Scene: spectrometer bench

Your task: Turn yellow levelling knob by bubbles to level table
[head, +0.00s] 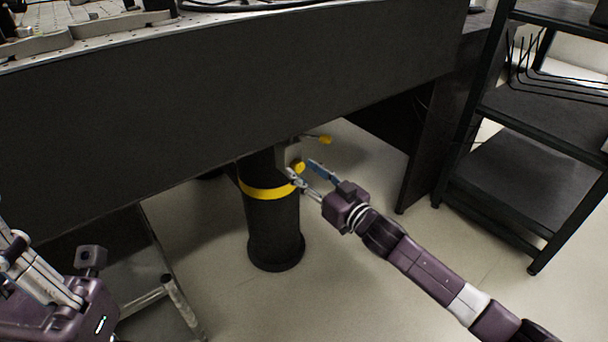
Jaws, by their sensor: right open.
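The yellow levelling knob (299,167) sits on a grey block (287,154) at the top of a black table leg (273,222), under the table's edge. A yellow lever-like piece (322,139) sticks out to the right just above it. My right gripper (303,172) is open, with its fingertips close to the knob, one on the lower left and one on the right. I cannot tell whether they touch it. My left arm shows at the lower left, but its gripper fingers are not clearly seen. No bubble level can be made out.
The dark table side (220,95) hangs over the leg, which has a yellow band (268,192). A black shelf rack (520,165) stands at the right. A metal frame (150,300) is at the lower left. The floor (340,270) around the leg is clear.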

